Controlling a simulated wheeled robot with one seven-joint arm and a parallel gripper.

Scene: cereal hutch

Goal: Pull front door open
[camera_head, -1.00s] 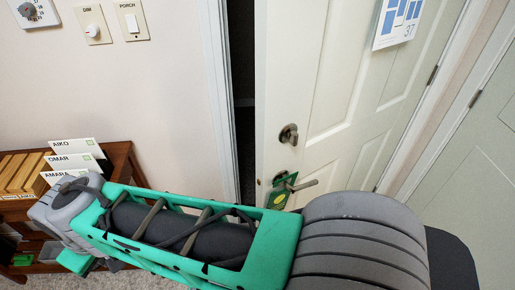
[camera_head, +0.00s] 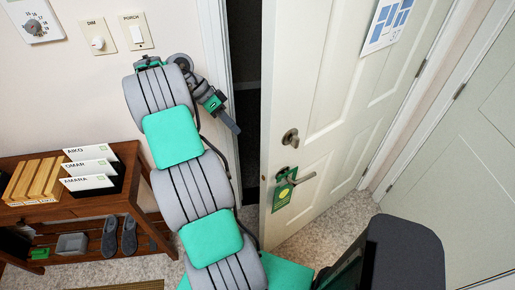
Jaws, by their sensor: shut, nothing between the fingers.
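The white front door (camera_head: 325,110) stands ajar, hinged on its right side. A dark gap (camera_head: 250,95) shows between its free edge and the door frame (camera_head: 220,55) on the left. The door has a round lock (camera_head: 290,137) and a lever handle (camera_head: 303,179) with a green tag (camera_head: 284,190) hanging on it. My gripper (camera_head: 232,124) is shut and empty. It is in front of the left side of the gap, apart from the door's edge, pointing down and right. Whether it reaches into the gap I cannot tell.
A wooden table (camera_head: 85,208) with white name cards (camera_head: 90,168) and a wooden rack (camera_head: 36,180) stands at the left. Grey shoes (camera_head: 120,237) sit on its lower shelf. Wall switches (camera_head: 136,31) are above. Speckled floor (camera_head: 335,215) is clear before the door.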

